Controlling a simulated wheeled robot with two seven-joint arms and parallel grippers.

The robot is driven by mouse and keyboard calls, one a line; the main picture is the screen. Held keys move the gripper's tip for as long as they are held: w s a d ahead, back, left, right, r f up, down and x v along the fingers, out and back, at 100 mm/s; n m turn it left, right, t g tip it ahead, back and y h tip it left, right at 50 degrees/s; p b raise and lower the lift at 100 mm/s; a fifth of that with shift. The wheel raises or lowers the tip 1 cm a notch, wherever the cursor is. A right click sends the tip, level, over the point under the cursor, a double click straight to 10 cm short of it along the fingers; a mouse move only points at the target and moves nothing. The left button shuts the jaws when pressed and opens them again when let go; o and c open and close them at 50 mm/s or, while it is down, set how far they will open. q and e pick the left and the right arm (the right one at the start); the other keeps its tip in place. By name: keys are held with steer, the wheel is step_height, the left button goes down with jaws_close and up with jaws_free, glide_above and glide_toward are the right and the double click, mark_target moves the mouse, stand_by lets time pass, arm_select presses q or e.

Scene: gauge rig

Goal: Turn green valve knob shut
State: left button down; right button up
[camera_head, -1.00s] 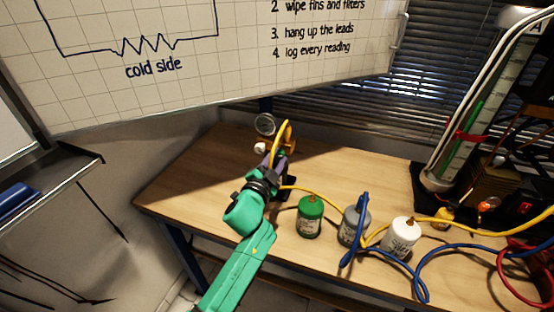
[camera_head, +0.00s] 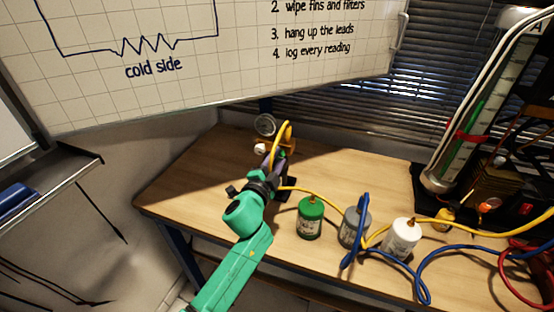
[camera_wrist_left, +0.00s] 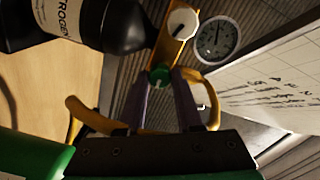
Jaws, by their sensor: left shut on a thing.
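The green valve knob (camera_wrist_left: 158,76) sits on a yellow valve body (camera_wrist_left: 172,52) in the left wrist view, below a white knob (camera_wrist_left: 182,22). My left gripper (camera_wrist_left: 161,88) is shut on the green knob, with one finger on each side of it. In the head view, my left gripper (camera_head: 275,164) reaches to the valve rig at the back of the bench, and the arm and gripper largely hide the knob there. A round gauge (camera_head: 265,125) stands behind the rig; it also shows in the left wrist view (camera_wrist_left: 216,38). My right gripper is out of view.
A dark bottle (camera_wrist_left: 75,22) is close to the fingers in the wrist view. A yellow hose (camera_head: 318,193) runs right from the rig. Green (camera_head: 310,218), grey (camera_head: 352,228) and white (camera_head: 401,238) bottles stand on the bench (camera_head: 185,190), whose left part is clear.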

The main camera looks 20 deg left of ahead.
arm_select(q)
steer(key=c, duration=0.6)
jaws_free()
steer(key=s, duration=0.4)
steer(key=s+b, duration=0.1)
steer(key=s, duration=0.4)
steer(key=s+a+b, duration=0.1)
steer(key=s, duration=0.4)
steer(key=shift+s+a, duration=0.1)
steer(key=shift+s, duration=0.15)
